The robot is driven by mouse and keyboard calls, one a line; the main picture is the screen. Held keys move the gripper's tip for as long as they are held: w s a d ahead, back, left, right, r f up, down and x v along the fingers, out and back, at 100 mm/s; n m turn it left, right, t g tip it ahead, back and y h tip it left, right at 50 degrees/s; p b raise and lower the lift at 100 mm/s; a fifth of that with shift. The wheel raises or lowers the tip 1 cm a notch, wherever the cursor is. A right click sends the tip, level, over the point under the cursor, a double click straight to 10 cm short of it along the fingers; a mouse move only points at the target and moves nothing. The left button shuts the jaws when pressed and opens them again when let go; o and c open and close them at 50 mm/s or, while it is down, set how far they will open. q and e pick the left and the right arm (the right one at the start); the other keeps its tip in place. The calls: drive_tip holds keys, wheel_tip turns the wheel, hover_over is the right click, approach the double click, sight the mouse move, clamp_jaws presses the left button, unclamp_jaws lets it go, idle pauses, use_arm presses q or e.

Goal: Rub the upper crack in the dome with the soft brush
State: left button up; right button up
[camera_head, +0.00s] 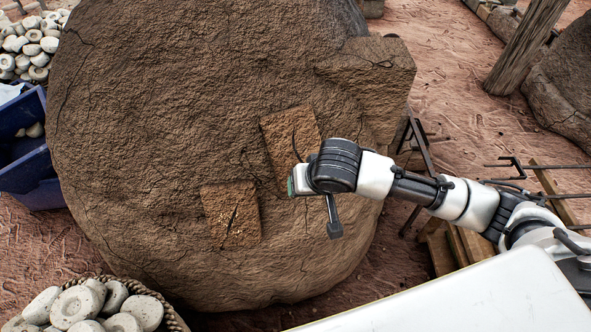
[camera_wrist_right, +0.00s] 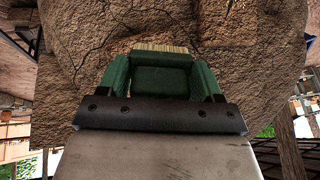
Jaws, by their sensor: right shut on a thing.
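The brown mud dome (camera_head: 150,130) fills the middle of the head view. An upper, lighter patch (camera_head: 277,130) has a dark, curved crack (camera_head: 294,147), partly covered by my right wrist. A lower patch (camera_head: 215,205) has its own crack (camera_head: 234,219). My right gripper (camera_head: 294,183) is in front of the upper patch's lower part. In the right wrist view its green fingers (camera_wrist_right: 161,76) are shut on the soft brush, whose pale bristles (camera_wrist_right: 160,47) point at the dome. I cannot tell whether the bristles touch it. My left gripper is not in view.
A basket of pale stones (camera_head: 95,306) stands at the lower left, a blue crate (camera_head: 32,170) at the left edge. More pale stones (camera_head: 30,48) lie behind. A white surface (camera_head: 470,300) fills the lower right. A wooden post (camera_head: 525,45) stands at the upper right.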

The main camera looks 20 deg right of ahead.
drive_tip(key=shift+w+a+m+t+p, duration=0.3)
drive_tip(key=shift+w+a+t, duration=0.1)
drive_tip(key=shift+w+t, duration=0.25)
drive_tip(key=shift+w+d+f+t, duration=0.1)
drive_tip(key=shift+w+f+t, duration=0.15)
drive_tip(key=shift+t, duration=0.4)
drive_tip(key=shift+w+d+f+m+t+p, duration=0.2)
drive_tip(key=shift+w+d+m+t+p, duration=0.3)
drive_tip(key=shift+t, duration=0.4)
use_arm(q)
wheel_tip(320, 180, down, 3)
drive_tip(key=b, duration=0.5)
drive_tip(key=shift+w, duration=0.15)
use_arm(e)
drive_tip(key=x, duration=0.5)
drive_tip(key=shift+w+a+f, duration=0.1)
drive_tip(key=shift+w+f, duration=0.2)
use_arm(q)
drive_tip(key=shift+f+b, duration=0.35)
drive_tip(key=shift+b, duration=0.25)
use_arm(e)
drive_tip(key=shift+x, duration=1)
